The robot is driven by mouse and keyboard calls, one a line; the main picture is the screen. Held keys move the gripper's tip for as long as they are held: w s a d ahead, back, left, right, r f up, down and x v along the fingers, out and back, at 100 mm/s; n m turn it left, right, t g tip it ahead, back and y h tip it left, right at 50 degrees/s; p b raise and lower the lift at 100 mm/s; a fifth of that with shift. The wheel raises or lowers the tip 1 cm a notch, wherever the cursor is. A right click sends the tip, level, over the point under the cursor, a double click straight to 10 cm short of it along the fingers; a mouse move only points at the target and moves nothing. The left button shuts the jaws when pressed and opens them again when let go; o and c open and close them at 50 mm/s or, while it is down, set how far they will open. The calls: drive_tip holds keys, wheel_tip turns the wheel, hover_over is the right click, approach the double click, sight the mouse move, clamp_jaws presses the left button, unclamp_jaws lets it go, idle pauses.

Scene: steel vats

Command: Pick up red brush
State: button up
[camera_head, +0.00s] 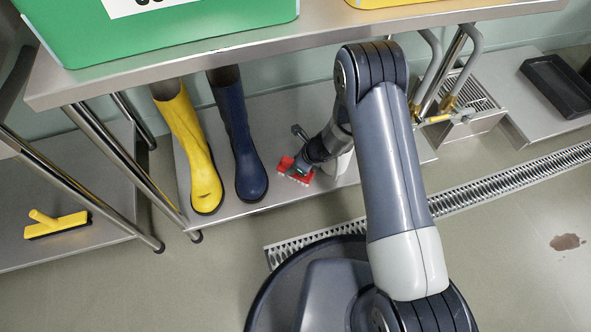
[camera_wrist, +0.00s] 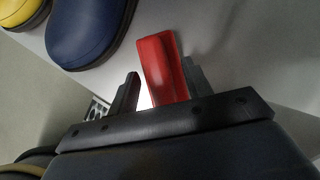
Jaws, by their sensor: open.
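The red brush (camera_head: 286,164) is on the steel lower shelf (camera_head: 272,120), to the right of the blue boot; pale bristles show at its lower edge. My gripper (camera_head: 303,165) is right at it in the head view and partly covers it. In the wrist view the brush's red part (camera_wrist: 160,62) stands between the two dark fingers of my open gripper (camera_wrist: 162,78). It looks closer to the right finger, with a bright gap on the left. I cannot tell whether either finger touches it.
A blue boot (camera_head: 240,140) and a yellow boot (camera_head: 190,145) stand left of the brush. The steel tabletop (camera_head: 250,50) overhangs the shelf and bears a green bin (camera_head: 180,35). Curved pipes (camera_head: 432,75) rise to the right. A yellow brush (camera_head: 57,224) lies far left.

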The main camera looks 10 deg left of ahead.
drive_tip(key=shift+f, duration=0.2)
idle(0.3)
clamp_jaws()
